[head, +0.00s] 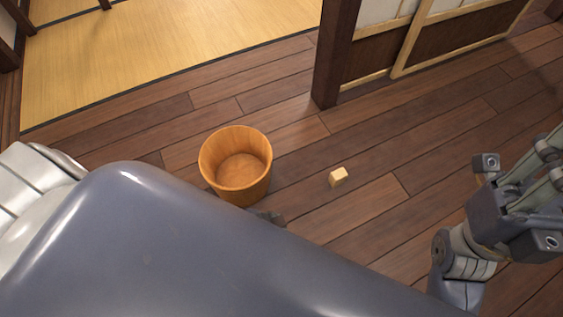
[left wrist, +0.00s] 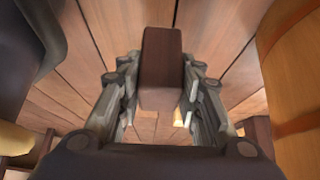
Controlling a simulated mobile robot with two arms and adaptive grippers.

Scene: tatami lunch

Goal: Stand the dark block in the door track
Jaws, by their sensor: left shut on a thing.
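In the left wrist view, the dark brown block (left wrist: 160,65) is held upright between the fingers of my left gripper (left wrist: 160,95), which is shut on it. In the head view my forearm hides the block and nearly all of this gripper; only a small dark piece (head: 268,216) shows beside the bucket. The sliding door (head: 455,45) stands at the upper right, right of a dark post. A pale rail (head: 365,80) runs along its foot; I cannot make out a groove. My right gripper (head: 510,205) is at the right edge, its fingertips unclear.
An empty wooden bucket (head: 236,178) stands close to my left gripper. It also shows at the right of the left wrist view (left wrist: 300,100). A small pale block (head: 338,177) lies on the floor. The dark post (head: 333,55) rises beside tatami (head: 170,50). Floor before the door is clear.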

